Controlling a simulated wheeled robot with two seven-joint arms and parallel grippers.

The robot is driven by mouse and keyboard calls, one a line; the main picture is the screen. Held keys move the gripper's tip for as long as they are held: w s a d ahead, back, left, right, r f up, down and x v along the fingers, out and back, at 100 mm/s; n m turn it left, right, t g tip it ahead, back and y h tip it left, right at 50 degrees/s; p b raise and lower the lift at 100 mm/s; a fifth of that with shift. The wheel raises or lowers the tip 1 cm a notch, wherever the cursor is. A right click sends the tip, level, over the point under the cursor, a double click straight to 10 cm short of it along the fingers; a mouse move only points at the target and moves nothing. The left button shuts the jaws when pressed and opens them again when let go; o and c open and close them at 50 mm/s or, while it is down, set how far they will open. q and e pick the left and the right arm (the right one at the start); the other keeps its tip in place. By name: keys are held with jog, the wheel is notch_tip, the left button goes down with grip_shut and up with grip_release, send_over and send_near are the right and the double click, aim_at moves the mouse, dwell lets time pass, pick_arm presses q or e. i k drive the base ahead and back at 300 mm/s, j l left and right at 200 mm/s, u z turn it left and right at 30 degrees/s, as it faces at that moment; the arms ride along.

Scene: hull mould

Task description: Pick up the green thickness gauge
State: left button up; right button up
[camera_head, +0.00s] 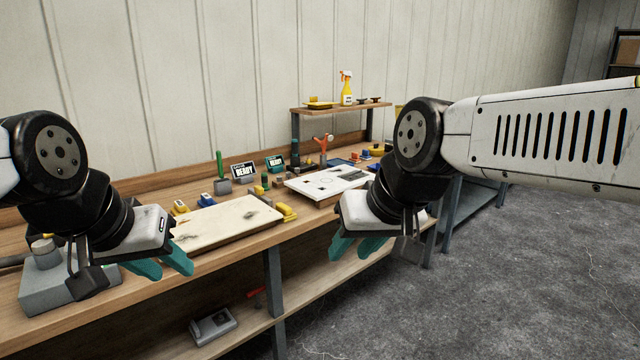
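A slim green upright piece (219,165) stands in a small grey block (222,187) toward the back of the wooden bench; it may be the green thickness gauge, but it is too small to be sure. My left gripper (169,270) has teal fingers spread apart, empty, over the front of the bench, in front of and below the green piece. My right gripper (350,252) also has teal fingers apart and empty, in front of the bench's front edge and right of the green piece. Neither gripper touches it.
A pale worn panel (225,228) lies on the bench (135,203), with yellow and blue tools near it. A white tray (325,184), two "READY" signs (243,171) and a raised shelf (338,108) with a spray bottle (346,88) stand further back. A grey box (62,285) sits front left.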

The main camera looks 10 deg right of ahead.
aim_at(264, 177)
jog(key=u, duration=0.4)
jog(key=i+l+u, duration=0.25)
jog(key=u, duration=0.15)
jog(key=i+l+u, duration=0.25)
jog(key=l+u, duration=0.15)
jog(key=i+l, duration=0.15)
jog(key=l, duration=0.25)
jog(key=i+l+u, duration=0.1)
jog(key=l, duration=0.3)
jog(key=i+l, duration=0.2)
jog(key=l, duration=0.2)
jog(key=i+l+u, duration=0.15)
jog(key=l, duration=0.25)
jog(key=i+l, duration=0.15)
jog(key=l, duration=0.3)
